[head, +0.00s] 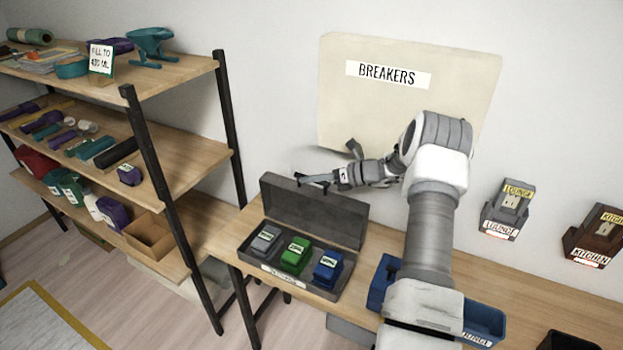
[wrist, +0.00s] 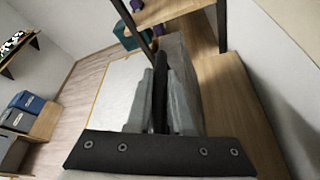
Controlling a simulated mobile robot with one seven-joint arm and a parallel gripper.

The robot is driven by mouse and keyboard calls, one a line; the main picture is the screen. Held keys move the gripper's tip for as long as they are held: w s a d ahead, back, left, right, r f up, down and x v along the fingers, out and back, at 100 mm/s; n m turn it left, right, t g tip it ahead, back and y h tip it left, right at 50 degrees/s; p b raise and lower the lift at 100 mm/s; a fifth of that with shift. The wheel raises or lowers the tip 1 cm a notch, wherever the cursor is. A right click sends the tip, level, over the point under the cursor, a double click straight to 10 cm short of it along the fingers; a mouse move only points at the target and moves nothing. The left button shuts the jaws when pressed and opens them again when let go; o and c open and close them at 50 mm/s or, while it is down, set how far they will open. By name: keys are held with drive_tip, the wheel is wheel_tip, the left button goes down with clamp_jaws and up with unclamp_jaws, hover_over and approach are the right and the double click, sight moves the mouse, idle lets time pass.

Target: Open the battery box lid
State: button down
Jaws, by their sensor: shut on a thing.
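The battery box (head: 259,262) is a dark grey case on the wooden bench in the head view, with a white label on its front. Its lid (head: 312,220) stands raised, roughly upright, at the back of the box. Inside sit a grey battery (head: 264,239), a green battery (head: 295,255) and a blue battery (head: 327,268). My gripper (head: 314,182) is at the lid's top edge. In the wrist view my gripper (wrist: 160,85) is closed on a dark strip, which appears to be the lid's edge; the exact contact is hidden.
A breaker panel (head: 465,75) hangs on the wall behind my arm. Blue bins (head: 482,325) stand on the bench (head: 400,257) to the right of the box. A loaded shelf (head: 190,160) stands left of the bench.

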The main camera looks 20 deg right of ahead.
drive_tip(key=shift+f, duration=0.1)
drive_tip(key=c, duration=0.8)
unclamp_jaws()
